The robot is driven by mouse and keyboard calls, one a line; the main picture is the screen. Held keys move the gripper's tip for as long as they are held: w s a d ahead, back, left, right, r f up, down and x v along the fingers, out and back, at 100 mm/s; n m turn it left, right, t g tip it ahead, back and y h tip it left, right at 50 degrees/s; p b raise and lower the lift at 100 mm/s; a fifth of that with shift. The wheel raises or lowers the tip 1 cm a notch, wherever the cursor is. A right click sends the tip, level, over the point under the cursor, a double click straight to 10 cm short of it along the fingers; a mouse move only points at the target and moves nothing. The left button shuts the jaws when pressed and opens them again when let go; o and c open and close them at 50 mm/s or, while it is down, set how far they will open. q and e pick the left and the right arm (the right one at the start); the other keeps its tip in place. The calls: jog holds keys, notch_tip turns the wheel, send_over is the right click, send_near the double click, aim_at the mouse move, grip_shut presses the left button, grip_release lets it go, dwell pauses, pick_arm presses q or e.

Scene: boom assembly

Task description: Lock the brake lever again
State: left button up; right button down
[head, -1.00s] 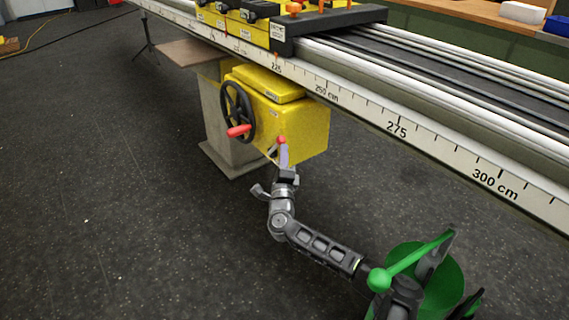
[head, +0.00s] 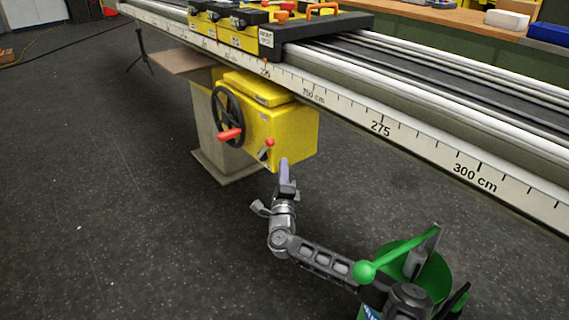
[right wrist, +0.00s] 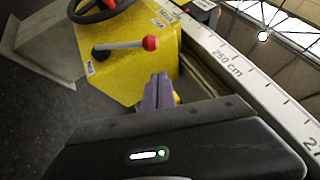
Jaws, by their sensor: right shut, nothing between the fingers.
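The brake lever (head: 266,150) is a short grey rod with a red knob on the front of the yellow box (head: 285,138). In the right wrist view the lever (right wrist: 125,45) lies nearly level across the box face, with its red knob at the right end. Two labels sit above and below it; only the upper one seems to read "RUN". My right gripper (head: 284,163) is shut and empty, just right of and below the knob, apart from it. Its purple fingertips (right wrist: 158,92) are together in the right wrist view. My left gripper is not in view.
A black handwheel (head: 228,115) with a red grip (head: 230,135) is left of the lever. The long rail with a centimetre scale (head: 380,128) runs above the box. A grey pedestal (head: 222,160) stands behind. The floor in front is clear.

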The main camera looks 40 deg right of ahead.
jog(key=p+v, duration=0.1)
jog(key=v, duration=0.6)
jog(key=shift+s+r, duration=0.3)
jog(key=shift+a, duration=0.15)
